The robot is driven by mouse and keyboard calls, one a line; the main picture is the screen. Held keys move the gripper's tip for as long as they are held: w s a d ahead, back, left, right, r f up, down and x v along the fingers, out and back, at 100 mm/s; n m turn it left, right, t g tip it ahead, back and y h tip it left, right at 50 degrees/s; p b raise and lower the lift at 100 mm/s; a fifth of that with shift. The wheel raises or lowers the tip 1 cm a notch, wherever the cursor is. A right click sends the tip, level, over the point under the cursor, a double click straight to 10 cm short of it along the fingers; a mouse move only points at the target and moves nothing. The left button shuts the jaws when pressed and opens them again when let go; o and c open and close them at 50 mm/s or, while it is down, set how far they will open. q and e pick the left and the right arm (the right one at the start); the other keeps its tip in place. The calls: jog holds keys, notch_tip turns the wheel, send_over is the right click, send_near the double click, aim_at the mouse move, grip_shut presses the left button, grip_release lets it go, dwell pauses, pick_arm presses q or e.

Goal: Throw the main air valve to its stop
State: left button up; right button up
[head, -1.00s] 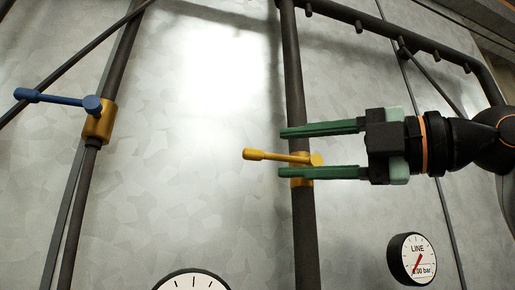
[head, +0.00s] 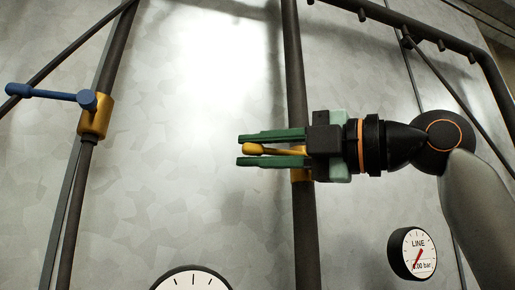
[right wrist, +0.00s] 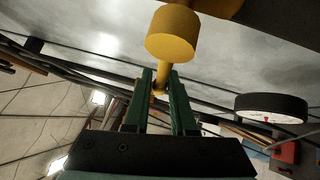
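A yellow valve lever (head: 254,148) points left from its brass body (head: 300,175) on the middle vertical pipe. My right gripper (head: 240,148) reaches in from the right, with its green fingers above and below the lever. They look shut on it, and its rounded end shows between them near the tips. In the right wrist view the lever (right wrist: 161,78) runs between the fingers (right wrist: 160,90), below a yellow round hub (right wrist: 172,34). A second valve with a blue lever (head: 50,93) sits on the left pipe, also pointing left. Neither is labelled. My left gripper is not in view.
A LINE gauge (head: 412,253) hangs at the lower right. Another gauge (head: 192,281) is cut off at the bottom edge. A dark pipe rail (head: 400,25) with pegs crosses the upper right. The metal wall (head: 190,130) between the valves is clear.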

grip_shut()
dwell(1.0)
